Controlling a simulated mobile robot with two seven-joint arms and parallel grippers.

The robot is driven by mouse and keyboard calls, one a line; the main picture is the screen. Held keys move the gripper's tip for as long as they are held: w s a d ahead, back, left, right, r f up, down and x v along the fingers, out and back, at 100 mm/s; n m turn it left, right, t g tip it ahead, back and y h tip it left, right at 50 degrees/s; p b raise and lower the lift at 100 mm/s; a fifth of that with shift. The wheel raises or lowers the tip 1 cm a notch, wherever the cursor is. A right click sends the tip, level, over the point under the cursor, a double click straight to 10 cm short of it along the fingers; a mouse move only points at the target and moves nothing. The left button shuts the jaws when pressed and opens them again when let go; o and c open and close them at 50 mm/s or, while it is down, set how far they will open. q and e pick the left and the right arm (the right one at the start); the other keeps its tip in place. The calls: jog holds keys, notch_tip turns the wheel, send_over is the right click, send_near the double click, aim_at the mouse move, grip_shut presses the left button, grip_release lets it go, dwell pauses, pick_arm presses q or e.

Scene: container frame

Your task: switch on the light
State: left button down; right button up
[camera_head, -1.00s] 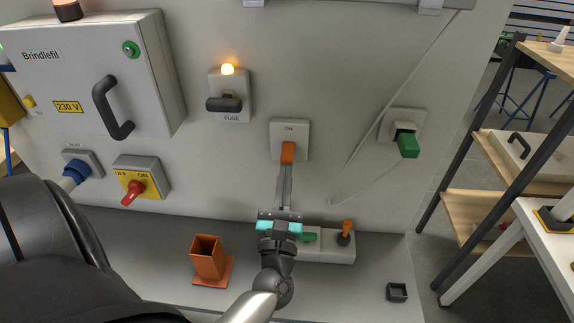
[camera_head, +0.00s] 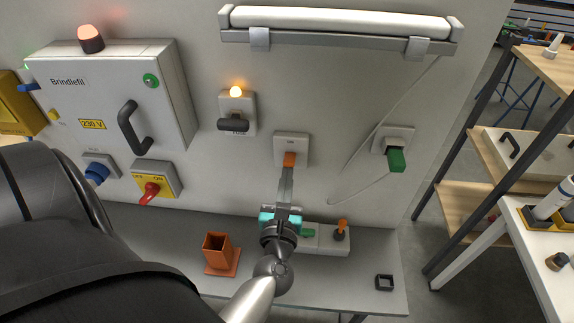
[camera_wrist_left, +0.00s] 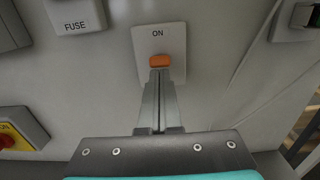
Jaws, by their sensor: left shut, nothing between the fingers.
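The light switch is a white plate (camera_head: 292,142) marked ON with an orange rocker (camera_head: 289,159), on the upright panel. In the left wrist view the plate (camera_wrist_left: 172,40) and its orange rocker (camera_wrist_left: 159,61) are straight ahead. My left gripper (camera_head: 287,170) is shut and empty, its fingertips at the lower edge of the rocker; I cannot tell whether they press it. The fingertips hide the plate's lower part in the left wrist view (camera_wrist_left: 159,73). The light, a white tube (camera_head: 340,21), is at the panel's top; I cannot tell whether it is lit. My right gripper is not in view.
Left of the switch are a fuse holder (camera_head: 237,108) with a glowing lamp, a grey cabinet (camera_head: 85,135) and a red rotary switch (camera_head: 151,191). A green-handled fitting (camera_head: 397,159) is to the right. Below, an orange holder (camera_head: 219,252) and a joystick box (camera_head: 332,243) stand on the ledge.

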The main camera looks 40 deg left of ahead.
pick_arm(q)
jog(key=b+v, duration=0.3)
jog(key=v, duration=0.9)
dwell(0.6)
